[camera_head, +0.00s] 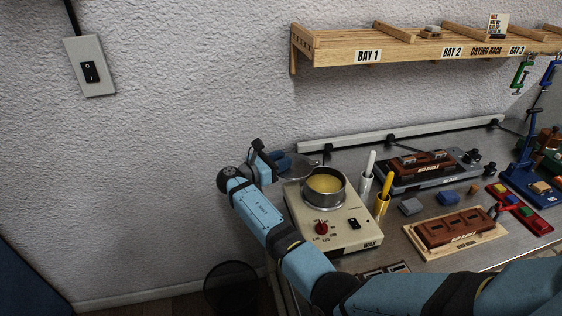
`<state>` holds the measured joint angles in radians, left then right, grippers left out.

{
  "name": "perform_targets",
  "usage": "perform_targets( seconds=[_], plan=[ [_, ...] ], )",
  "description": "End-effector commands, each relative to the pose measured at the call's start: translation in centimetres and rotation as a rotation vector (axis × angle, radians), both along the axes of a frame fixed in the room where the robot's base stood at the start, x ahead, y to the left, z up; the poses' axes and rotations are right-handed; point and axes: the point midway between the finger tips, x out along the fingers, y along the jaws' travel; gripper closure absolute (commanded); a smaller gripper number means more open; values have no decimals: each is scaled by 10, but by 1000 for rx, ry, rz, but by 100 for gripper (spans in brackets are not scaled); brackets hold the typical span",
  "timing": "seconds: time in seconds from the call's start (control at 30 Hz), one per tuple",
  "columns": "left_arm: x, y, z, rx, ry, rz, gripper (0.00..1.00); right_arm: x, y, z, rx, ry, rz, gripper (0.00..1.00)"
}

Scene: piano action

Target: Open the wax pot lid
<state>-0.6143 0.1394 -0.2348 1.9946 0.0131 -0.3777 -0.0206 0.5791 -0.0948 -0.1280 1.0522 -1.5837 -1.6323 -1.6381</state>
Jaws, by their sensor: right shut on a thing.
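The wax pot (325,187) sits on a cream heater base labelled WAX (340,235). Its mouth is uncovered and yellow wax shows inside. The grey lid (297,167) is off the mouth, at the pot's back left. My right gripper (270,160) reaches in from the lower right and is shut on the lid at its left side. The exact grip is too small to make out. My left gripper is not in view.
A white-tipped and a yellow-tipped tool stand in holders (383,204) right of the pot. Brown moulded pieces on a wooden board (490,239), small blocks and a grey fixture (400,182) fill the bench rightward. A wooden drying rack (405,50) hangs above.

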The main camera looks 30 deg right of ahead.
Motion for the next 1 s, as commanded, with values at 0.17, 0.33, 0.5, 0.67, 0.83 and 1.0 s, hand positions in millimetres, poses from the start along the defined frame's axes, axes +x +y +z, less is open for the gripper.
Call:
perform_targets(
  seconds=[0.17, 0.33, 0.5, 0.67, 0.83, 1.0],
  plan=[
    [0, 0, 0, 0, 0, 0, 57, 0, -1, 0, 0, 1, -2, 67],
    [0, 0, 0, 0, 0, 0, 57, 0, -1, 0, 0, 0, -1, 49],
    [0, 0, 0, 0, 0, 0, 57, 0, 0, 0, 0, 0, 0, 49],
    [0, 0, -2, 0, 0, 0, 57, -1, 11, -1, 1, 0, 2, 49],
    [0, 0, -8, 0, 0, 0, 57, -4, 45, -2, 2, 1, 3, 49],
    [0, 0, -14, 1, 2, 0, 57, -8, 84, -2, 2, 0, 1, 49]
  ],
)
